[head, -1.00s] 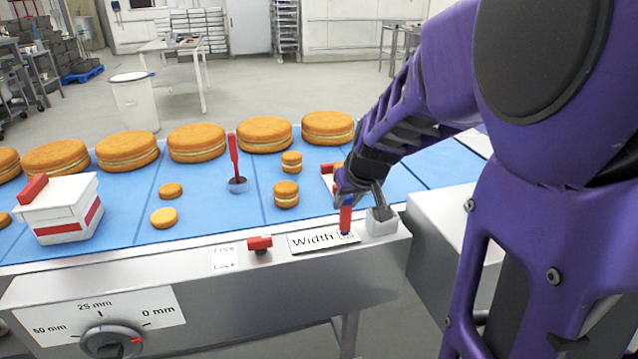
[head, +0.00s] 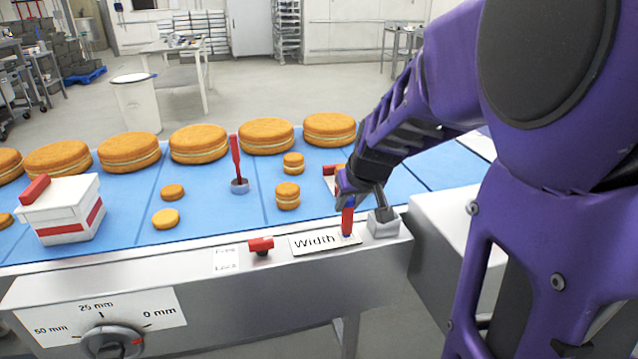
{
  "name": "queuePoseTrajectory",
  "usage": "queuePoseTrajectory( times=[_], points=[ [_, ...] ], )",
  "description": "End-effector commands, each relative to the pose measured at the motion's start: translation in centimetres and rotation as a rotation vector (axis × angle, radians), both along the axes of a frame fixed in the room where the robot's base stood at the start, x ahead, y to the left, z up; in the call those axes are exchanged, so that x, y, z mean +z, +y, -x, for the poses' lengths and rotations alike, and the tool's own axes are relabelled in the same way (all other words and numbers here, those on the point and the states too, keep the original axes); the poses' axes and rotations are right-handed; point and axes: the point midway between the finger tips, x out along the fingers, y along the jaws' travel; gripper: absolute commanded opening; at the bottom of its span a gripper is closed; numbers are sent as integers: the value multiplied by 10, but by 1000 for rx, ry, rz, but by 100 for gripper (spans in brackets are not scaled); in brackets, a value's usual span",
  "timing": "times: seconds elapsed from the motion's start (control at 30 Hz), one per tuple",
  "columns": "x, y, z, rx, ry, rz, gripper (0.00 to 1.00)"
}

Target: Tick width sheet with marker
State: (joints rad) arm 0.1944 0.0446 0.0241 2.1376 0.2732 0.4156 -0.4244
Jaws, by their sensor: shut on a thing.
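The white width sheet (head: 314,243), lettered "Width", lies on the metal front ledge of the conveyor. My gripper (head: 350,202) is shut on the red marker (head: 348,220). The marker stands nearly upright with its blue lower end at the right end of the sheet. The marker and gripper cover the sheet's box, so I cannot see whether a mark is on it. I cannot tell whether the tip touches the sheet.
A grey block (head: 384,224) stands just right of the marker. A red lever (head: 261,245) is left of the sheet, and a dial (head: 112,342) is on the front panel. Cakes, a white box (head: 66,212) and a red-handled tool (head: 236,160) stand on the blue belt (head: 215,215).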

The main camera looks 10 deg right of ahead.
Motion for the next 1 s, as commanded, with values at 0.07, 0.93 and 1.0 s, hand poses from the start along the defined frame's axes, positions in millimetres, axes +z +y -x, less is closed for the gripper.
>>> queuePoseTrajectory(
  times=[0.07,0.93,1.0],
  points=[
    [8,0,0,0,-1,0,0],
    [70,0,-1,-1,-4,1,0],
    [69,0,-1,-1,-4,1,0]
  ],
)
